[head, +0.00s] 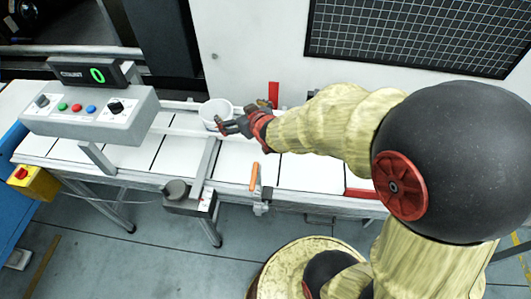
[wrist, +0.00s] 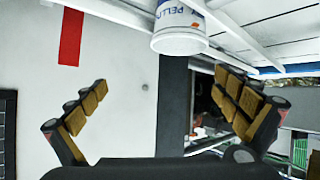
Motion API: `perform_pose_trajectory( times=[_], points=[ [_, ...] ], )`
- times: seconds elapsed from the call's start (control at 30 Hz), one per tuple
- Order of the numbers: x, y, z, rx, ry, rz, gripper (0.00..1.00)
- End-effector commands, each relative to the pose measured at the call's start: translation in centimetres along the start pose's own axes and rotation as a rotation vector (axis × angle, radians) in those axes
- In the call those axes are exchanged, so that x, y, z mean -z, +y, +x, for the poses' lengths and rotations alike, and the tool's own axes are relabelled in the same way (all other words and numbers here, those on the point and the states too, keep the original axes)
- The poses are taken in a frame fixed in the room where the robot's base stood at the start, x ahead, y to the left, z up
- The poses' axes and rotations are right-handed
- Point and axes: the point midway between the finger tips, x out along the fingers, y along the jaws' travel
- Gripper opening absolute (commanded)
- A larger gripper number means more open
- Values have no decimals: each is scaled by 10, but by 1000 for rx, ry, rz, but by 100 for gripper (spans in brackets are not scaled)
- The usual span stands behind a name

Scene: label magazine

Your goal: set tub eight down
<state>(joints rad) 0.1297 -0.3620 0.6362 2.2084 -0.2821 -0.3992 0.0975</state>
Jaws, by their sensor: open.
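One white tub (head: 214,113) stands on the white conveyor bed (head: 185,150) near its back rail, in the head view. My gripper (head: 226,126) is close by, just in front and to the right of it, and partly overlaps it. In the wrist view the tub (wrist: 180,30) is at the top, with blue lettering, cut by the upper edge. My gripper (wrist: 160,85) has its two padded fingers spread wide there, with nothing between them. The tub shows beyond the fingertips, apart from both. No number can be read on the tub.
A grey control box (head: 88,115) with a green 0 display (head: 97,75) stands over the conveyor's left end. An orange piece (head: 254,176) and a grey sensor unit (head: 187,196) sit along the front edge. A red upright (head: 273,94) stands behind my gripper.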

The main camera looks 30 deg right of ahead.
Motion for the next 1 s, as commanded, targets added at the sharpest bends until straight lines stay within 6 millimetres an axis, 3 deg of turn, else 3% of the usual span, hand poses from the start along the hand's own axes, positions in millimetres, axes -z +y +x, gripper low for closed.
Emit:
perform_pose_trajectory(
  times=[0.07, 0.23, 0.4, 0.53, 0.7, 1.0],
  points=[
    [15, 3, -33, -28, -60, 2, 100],
    [16, 0, -112, -56, -224, 35, 100],
    [-2, -17, -198, -35, -384, 71, 100],
    [-20, -32, -250, -1, -477, 87, 100],
    [-35, -42, -285, 27, -543, 94, 100],
    [-38, -44, -289, 32, -556, 95, 100]
  ],
)
